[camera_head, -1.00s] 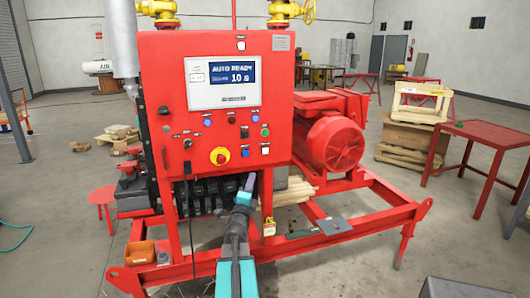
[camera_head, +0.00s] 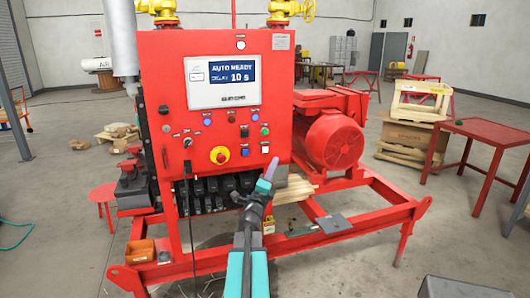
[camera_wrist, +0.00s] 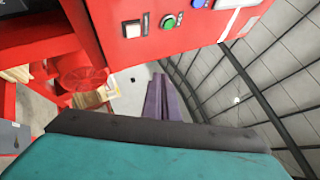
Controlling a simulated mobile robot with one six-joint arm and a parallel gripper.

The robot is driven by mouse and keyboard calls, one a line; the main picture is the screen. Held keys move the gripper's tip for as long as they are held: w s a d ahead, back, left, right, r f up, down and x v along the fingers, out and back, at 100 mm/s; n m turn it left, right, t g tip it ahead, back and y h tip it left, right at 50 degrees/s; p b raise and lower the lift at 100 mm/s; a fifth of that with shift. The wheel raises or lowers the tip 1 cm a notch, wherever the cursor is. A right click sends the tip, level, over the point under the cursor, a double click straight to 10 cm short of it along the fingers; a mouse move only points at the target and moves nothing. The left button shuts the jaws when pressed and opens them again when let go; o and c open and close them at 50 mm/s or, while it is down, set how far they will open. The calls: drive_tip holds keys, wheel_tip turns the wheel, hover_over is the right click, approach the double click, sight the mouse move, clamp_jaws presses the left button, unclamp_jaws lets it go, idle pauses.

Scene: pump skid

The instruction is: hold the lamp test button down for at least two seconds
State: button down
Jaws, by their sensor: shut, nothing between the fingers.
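The red control panel (camera_head: 215,100) faces me, with several small buttons whose labels are too small to read, so I cannot tell which is the lamp test. At its lower right are a white button (camera_head: 265,149), a green button (camera_head: 264,131) and a blue button (camera_head: 245,152). In the wrist view the white button (camera_wrist: 136,27) and green button (camera_wrist: 168,20) show above the fingers. My gripper (camera_head: 270,165) is shut and empty, its purple fingers just below the white button in the head view. The wrist view also shows my gripper (camera_wrist: 160,82); no contact with a button is visible.
A red and yellow emergency stop (camera_head: 219,155) sits left of the blue button. A display (camera_head: 224,80) reads "AUTO READY". The red motor (camera_head: 333,140) stands right of the panel on the red skid frame (camera_head: 385,215). Black cables hang below the panel.

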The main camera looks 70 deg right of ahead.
sight(268, 148)
drive_tip(key=shift+w+d+p, duration=0.5)
drive_tip(key=shift+w+d, duration=0.85)
drive_tip(key=shift+d, duration=0.3)
drive_tip(key=shift+w+d+p, duration=0.45)
drive_tip(key=shift+w+d, duration=0.85)
drive_tip(key=shift+d, duration=0.3)
drive_tip(key=shift+w+d+b, duration=0.6)
drive_tip(key=shift+d+b, duration=0.05)
drive_tip(key=shift+b, duration=0.25)
idle(3.8)
